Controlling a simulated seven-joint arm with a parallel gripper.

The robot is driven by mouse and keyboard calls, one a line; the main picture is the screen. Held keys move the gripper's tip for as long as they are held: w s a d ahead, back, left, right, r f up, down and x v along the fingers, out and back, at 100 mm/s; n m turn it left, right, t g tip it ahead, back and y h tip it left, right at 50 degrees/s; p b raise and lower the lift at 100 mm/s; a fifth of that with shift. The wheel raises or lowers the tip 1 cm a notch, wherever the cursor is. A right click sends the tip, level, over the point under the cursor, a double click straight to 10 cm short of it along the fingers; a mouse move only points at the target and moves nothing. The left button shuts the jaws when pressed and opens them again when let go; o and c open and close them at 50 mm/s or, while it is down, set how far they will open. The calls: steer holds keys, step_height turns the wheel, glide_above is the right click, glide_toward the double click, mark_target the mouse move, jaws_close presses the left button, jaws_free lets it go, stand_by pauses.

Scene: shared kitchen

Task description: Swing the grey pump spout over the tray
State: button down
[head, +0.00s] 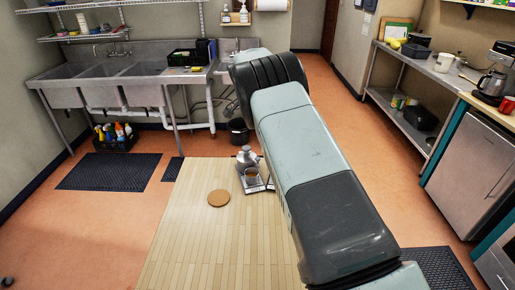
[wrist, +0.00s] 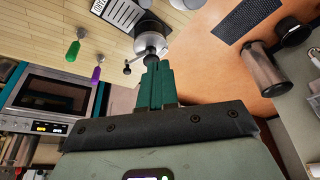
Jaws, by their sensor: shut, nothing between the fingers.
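In the head view the silver pump pot (head: 246,157) stands on the pale wooden table. The tray (head: 254,183), a small dark-rimmed one with a cup (head: 252,175) on it, lies just in front of the pot. In the wrist view the pot's round silver top (wrist: 150,42) is right beyond my gripper (wrist: 152,62). A thin arm with a dark tip (wrist: 127,70) sticks out to the left there and may be the spout. My teal fingers are shut and empty, close to the pot top; I cannot tell whether they touch. My arm hides my gripper in the head view.
A round cork mat (head: 218,198) lies on the wooden table (head: 190,240), left of the tray. The table's front left is clear. In the wrist view, green (wrist: 73,50) and purple (wrist: 96,74) handled objects show at left, and a dark cylindrical bin (wrist: 265,70) at right.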

steer(key=n+t, duration=0.1)
steer(key=n, duration=0.2)
steer(key=n+y, duration=0.1)
glide_above(254, 160)
steer(key=d, duration=0.2)
step_height(254, 160, down, 10)
steer(key=shift+s, duration=0.2)
stand_by(0.4)
steer(key=shift+s+a+m+h, duration=0.2)
steer(key=shift+s+a+m, duration=0.1)
steer(key=shift+m, duration=0.3)
steer(key=shift+s+a+m+h, duration=0.2)
steer(key=shift+a+m, duration=0.05)
steer(key=shift+m, duration=0.35)
steer(key=shift+s+a+m, duration=0.3)
steer(key=shift+s+a, duration=0.05)
steer(key=shift+a, duration=0.15)
